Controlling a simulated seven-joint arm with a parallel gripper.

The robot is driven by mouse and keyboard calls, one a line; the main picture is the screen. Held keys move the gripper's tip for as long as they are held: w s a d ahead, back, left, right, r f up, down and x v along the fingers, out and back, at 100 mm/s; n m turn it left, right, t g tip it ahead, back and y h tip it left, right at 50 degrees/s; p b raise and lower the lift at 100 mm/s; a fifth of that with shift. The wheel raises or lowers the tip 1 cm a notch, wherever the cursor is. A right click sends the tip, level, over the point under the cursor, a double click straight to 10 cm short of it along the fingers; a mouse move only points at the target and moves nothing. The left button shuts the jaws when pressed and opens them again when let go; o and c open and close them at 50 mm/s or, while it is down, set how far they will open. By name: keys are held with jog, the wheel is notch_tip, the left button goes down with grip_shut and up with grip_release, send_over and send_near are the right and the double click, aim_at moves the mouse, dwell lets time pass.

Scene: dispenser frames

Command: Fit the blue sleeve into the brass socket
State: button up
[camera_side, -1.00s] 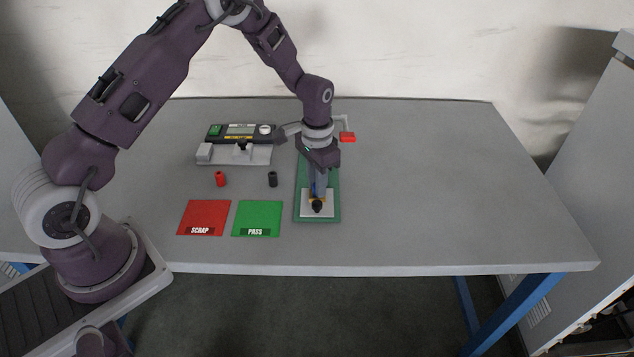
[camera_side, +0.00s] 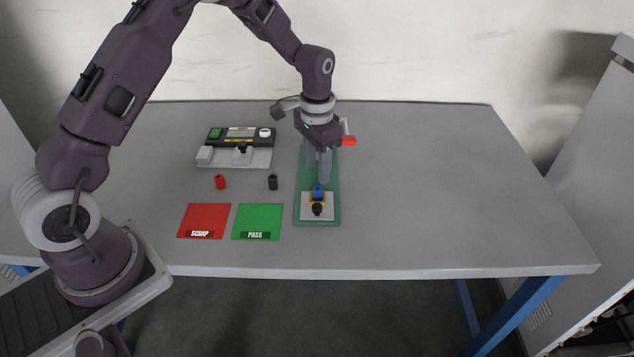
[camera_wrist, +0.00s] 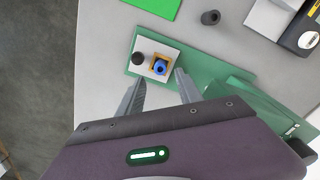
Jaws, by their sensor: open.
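The blue sleeve (camera_side: 317,191) stands upright in the brass socket (camera_side: 311,203) on the white plate of the green fixture. In the wrist view the blue sleeve (camera_wrist: 159,67) sits inside the square brass socket (camera_wrist: 152,71), its round hole facing up. How deep it is seated I cannot tell. My gripper (camera_side: 318,180) is above and behind the sleeve, apart from it. In the wrist view my gripper (camera_wrist: 158,88) shows two spread fingers with nothing between them.
A black knob (camera_side: 317,209) is in front of the socket. A red sleeve (camera_side: 220,181) and a black sleeve (camera_side: 272,181) stand to the left, behind the red SCRAP mat (camera_side: 204,217) and green PASS mat (camera_side: 257,216). A tester (camera_side: 237,148) stands behind. The table's right side is clear.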

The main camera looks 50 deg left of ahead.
notch_tip(320, 180, up, 6)
notch_tip(320, 180, up, 8)
jog(key=f+t, duration=0.1)
send_over(317, 189)
jog(key=s+d, duration=0.1)
jog(key=s, duration=0.2)
jog(key=s+d+r+n+t, duration=0.1)
jog(key=s+d+r+t, duration=0.1)
jog(key=s+r, duration=0.75)
jog(key=s+d+n+t, duration=0.1)
jog(key=s+t, duration=0.1)
jog(key=s, duration=1.5)
jog(key=shift+r+t, duration=0.3)
jog(key=shift+r, duration=0.1)
